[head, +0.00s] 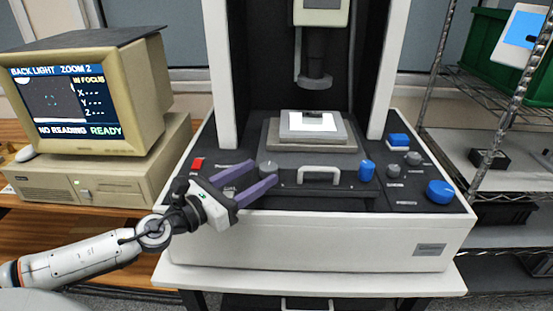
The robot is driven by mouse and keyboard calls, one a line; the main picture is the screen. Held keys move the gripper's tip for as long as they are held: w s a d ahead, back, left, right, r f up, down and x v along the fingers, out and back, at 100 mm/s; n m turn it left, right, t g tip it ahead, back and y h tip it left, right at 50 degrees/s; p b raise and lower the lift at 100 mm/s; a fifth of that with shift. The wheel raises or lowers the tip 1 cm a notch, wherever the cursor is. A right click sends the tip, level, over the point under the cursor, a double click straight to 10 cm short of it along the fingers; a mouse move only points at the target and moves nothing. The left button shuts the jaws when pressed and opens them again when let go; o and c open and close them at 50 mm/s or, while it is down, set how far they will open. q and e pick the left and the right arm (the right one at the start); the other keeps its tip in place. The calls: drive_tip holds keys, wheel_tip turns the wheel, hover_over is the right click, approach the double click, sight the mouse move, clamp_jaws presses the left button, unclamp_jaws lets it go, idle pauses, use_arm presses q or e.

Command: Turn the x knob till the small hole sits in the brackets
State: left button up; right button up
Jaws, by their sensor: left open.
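The monitor screen (62,100) at the left shows a dark picture with small cyan brackets (53,101) near its middle and a pale shape at its upper left. It reads "BACK LIGHT ZOOM 2", "IN FOCUS", "NO READING" and "READY". The small hole is too small to make out. A grey knob (268,167) stands on the machine's front panel, left of the drawer-like handle; its label is unreadable. My left gripper (262,177) is open, its purple fingers pointing right, with the tips close to this knob. I cannot tell whether they touch it. My right gripper is out of view.
A blue knob (366,170) stands right of the white handle (318,174). A large blue knob (440,191), small grey knobs and a blue button (398,140) sit on the right panel. A red button (197,163) is at the left. The stage (311,126) holds a bright plate below the lens.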

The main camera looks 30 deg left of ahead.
sight(280, 171)
use_arm(q)
drive_tip(key=w, duration=0.2)
drive_tip(key=w+p, duration=0.1)
drive_tip(key=w, duration=0.1)
drive_tip(key=w+d+p, duration=0.1)
drive_tip(key=w, duration=0.1)
drive_tip(key=shift+w+r, duration=0.2)
drive_tip(key=shift+w, duration=0.05)
drive_tip(key=shift+w+d+f, duration=0.1)
drive_tip(key=shift+w+d, duration=0.05)
drive_tip(key=shift+w, duration=0.35)
drive_tip(key=shift+w+d+f, duration=0.1)
drive_tip(key=shift+w, duration=0.35)
drive_tip(key=shift+c, duration=0.3)
drive_tip(key=c, duration=1)
